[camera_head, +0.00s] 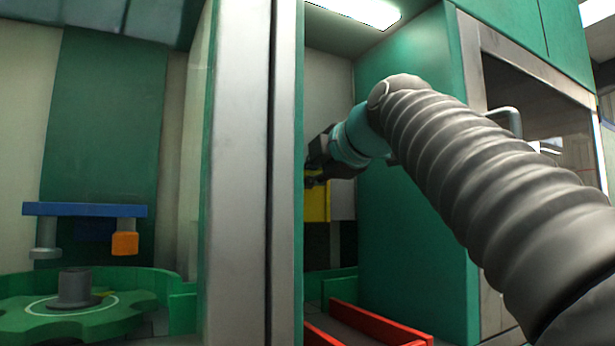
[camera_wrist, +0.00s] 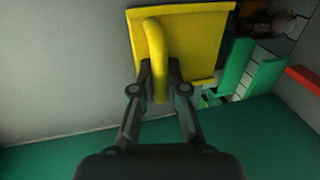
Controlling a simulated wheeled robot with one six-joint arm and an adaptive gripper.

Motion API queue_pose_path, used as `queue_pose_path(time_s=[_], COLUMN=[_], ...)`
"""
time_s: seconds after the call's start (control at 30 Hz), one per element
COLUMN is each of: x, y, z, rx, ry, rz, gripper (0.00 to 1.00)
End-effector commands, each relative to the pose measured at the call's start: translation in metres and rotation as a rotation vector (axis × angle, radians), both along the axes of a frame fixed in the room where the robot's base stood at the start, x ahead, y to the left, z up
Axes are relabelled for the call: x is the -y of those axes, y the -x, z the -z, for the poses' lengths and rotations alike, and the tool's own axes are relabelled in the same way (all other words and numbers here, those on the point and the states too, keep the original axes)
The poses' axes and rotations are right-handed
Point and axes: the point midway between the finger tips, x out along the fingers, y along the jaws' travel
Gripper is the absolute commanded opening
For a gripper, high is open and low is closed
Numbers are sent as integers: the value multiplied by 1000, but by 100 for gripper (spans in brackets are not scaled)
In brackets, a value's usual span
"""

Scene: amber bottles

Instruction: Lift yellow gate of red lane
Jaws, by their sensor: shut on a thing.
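The yellow gate (camera_wrist: 197,45) is a flat yellow panel with a curved yellow handle (camera_wrist: 155,45) in the wrist view. My gripper (camera_wrist: 160,82) is shut on that handle, with a finger on each side of it. In the head view the gate (camera_head: 316,202) shows as a yellow strip just below my gripper (camera_head: 313,178), partly hidden by the steel post. The red lane (camera_head: 376,322) has red side rails and lies low, below the gate. A piece of red rail (camera_wrist: 303,78) also shows at the right of the wrist view.
A steel post (camera_head: 255,170) stands left of my gripper and a green wall (camera_head: 415,200) right of it. At the left is a green star wheel (camera_head: 80,312) under a blue bar (camera_head: 85,209) with an orange block (camera_head: 125,243). Green guides (camera_wrist: 237,66) stand beside the gate.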

Motion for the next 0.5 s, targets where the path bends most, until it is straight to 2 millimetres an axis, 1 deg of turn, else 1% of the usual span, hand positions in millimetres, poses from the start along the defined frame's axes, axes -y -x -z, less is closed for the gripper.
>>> queue_pose_path(time_s=[0.03, 0.07, 0.1, 0.17, 0.5], x=[0, 0, 0, 0, 0], y=[2, 2, 2, 2, 3], z=[-8, -8, -8, -8, -5], rx=[19, 19, 19, 17, 12], ry=[-8, -8, -8, -7, -3], rz=[2, 2, 2, 1, -1], gripper=[0, 15, 25, 39, 39])
